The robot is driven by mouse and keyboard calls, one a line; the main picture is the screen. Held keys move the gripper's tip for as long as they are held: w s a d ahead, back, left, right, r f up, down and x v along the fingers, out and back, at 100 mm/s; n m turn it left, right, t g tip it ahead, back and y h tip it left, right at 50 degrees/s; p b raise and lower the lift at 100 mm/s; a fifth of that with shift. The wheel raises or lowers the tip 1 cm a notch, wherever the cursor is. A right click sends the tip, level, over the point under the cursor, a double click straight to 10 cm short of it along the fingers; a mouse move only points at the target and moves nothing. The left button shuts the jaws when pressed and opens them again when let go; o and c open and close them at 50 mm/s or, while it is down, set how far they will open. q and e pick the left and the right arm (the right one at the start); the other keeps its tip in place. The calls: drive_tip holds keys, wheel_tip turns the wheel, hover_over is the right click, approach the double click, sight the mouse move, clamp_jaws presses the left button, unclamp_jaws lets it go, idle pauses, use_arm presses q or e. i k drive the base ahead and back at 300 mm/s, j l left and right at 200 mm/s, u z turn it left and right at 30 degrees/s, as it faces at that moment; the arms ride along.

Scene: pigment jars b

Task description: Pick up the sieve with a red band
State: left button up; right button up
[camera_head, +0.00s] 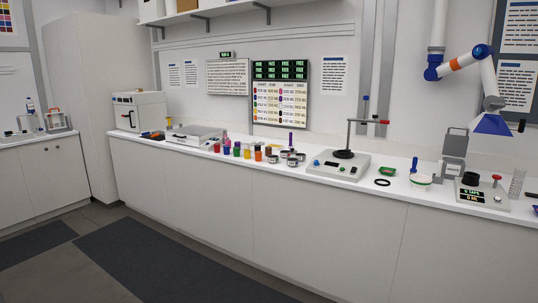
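A group of small round metal sieves sits on the long white counter (225,178), just right of the coloured jars. One sieve (272,159) is at the group's left and another sieve (293,161) is at its front right. A further sieve (301,156) is at the right end, close to its neighbours. The sieves are too small in the head view to tell which one has a red band. Neither of my grippers is in view.
Several coloured jars (236,151) stand left of the sieves. A grey device with a dark post (343,153) stands to their right. A blue-and-white jointed arm (460,62) hangs over the counter's right end. The floor (110,212) in front is clear.

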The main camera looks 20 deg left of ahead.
sight(284, 154)
drive_tip(key=i+j, duration=0.35)
drive_tip(key=j, duration=0.2)
drive_tip(key=i+j, duration=0.35)
drive_tip(key=j, duration=0.15)
drive_tip(key=i+j, duration=0.4)
drive_tip(key=j, duration=0.15)
drive_tip(key=i+j, duration=0.35)
drive_tip(key=j, duration=0.2)
